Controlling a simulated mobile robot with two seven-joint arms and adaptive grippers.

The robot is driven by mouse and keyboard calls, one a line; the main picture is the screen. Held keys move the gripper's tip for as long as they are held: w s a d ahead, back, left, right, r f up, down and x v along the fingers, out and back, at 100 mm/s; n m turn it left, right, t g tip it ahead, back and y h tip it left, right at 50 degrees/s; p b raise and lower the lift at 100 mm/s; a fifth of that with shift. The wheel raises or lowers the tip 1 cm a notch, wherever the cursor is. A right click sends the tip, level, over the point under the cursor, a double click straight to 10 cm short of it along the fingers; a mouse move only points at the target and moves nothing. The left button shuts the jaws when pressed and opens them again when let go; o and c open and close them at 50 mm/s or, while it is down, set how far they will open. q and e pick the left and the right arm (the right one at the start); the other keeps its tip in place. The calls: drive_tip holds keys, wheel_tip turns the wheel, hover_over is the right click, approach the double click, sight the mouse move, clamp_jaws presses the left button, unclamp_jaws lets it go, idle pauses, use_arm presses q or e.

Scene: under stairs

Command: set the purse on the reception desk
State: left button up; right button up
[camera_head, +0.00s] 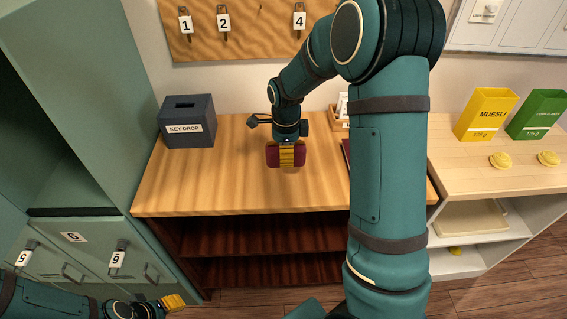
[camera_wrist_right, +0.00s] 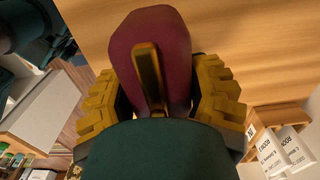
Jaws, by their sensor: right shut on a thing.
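The purse (camera_head: 272,155) is dark red and is held at the end of my right arm, over the wooden top of the reception desk (camera_head: 230,185). My right gripper (camera_head: 287,155) is shut on it. In the right wrist view the purse (camera_wrist_right: 150,40) sits between the yellow ribbed fingers, with a brass-coloured strip standing along its middle. I cannot tell whether its underside touches the desk. My left gripper (camera_head: 174,302) is low at the left, by the lockers; its jaw state is unclear.
A dark key drop box (camera_head: 187,122) stands at the desk's back left. A small holder with cards (camera_head: 339,115) and a dark red flat item (camera_head: 346,152) are partly hidden behind my right arm. Muesli (camera_head: 487,114) and green boxes (camera_head: 538,115) stand on the right counter. The desk's left front is clear.

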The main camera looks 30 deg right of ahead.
wheel_tip(320, 180, down, 4)
drive_tip(key=shift+r, duration=0.2)
drive_tip(key=shift+w+f+b, duration=0.15)
drive_tip(key=shift+f+b, duration=0.15)
drive_tip(key=shift+f, duration=0.1)
drive_tip(key=o, duration=1.3)
drive_tip(key=shift+o, duration=0.2)
wheel_tip(320, 180, up, 12)
drive_tip(key=shift+r+p, duration=0.15)
drive_tip(key=shift+p, duration=0.8)
